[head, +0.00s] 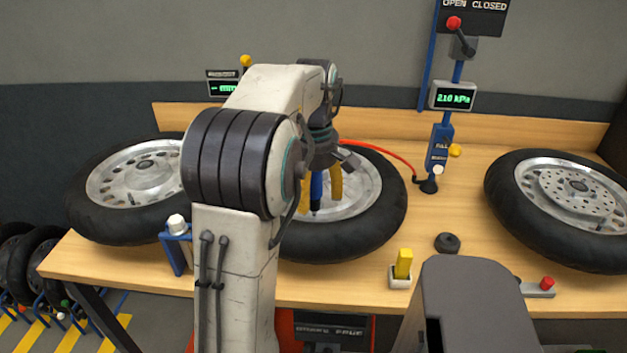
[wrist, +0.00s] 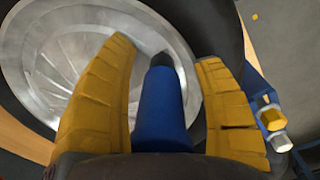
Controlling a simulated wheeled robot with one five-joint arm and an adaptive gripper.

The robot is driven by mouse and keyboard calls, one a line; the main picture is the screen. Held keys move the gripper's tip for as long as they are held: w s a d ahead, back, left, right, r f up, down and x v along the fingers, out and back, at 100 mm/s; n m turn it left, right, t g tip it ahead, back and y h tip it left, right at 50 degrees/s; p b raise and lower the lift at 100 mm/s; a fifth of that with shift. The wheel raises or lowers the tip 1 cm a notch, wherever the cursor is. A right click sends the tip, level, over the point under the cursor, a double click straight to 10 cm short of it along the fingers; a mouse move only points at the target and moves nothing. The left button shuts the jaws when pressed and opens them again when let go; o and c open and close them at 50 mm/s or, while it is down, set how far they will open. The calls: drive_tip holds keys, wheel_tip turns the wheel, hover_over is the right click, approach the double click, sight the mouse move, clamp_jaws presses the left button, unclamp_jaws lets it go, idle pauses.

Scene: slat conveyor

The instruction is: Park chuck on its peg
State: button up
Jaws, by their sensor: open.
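The chuck looks like a blue cylinder with a dark tip (wrist: 165,115), over the wheel's silver rim in the wrist view. In the head view it shows as a blue upright piece (head: 317,190). My gripper (head: 320,190) is open, with yellow fingers on either side of the chuck. In the wrist view (wrist: 168,100) gaps show between the chuck and both fingers. The middle wheel (head: 385,205) lies flat on the bench below. I cannot tell whether the tip touches a valve. I cannot tell which fixture is the peg.
A red hose (head: 385,151) runs to a black fitting (head: 428,185) by the blue post (head: 440,145), whose display (head: 454,97) reads 210 kPa. Other wheels lie left (head: 120,215) and right (head: 520,215). A blue bracket (head: 176,250) stands at the bench's front left.

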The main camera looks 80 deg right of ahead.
sight(314, 174)
drive_tip(key=shift+a+f+y, duration=0.3)
drive_tip(key=shift+a+f, duration=0.1)
drive_tip(key=shift+f, duration=0.4)
clamp_jaws()
drive_tip(key=shift+r+p, duration=0.2)
drive_tip(key=shift+p, duration=0.1)
drive_tip(key=shift+d+r+p, duration=0.15)
drive_tip(key=shift+r+p, duration=0.55)
drive_tip(key=shift+p, duration=0.1)
drive_tip(key=shift+r+p, duration=2.25)
drive_tip(key=shift+r, duration=0.2)
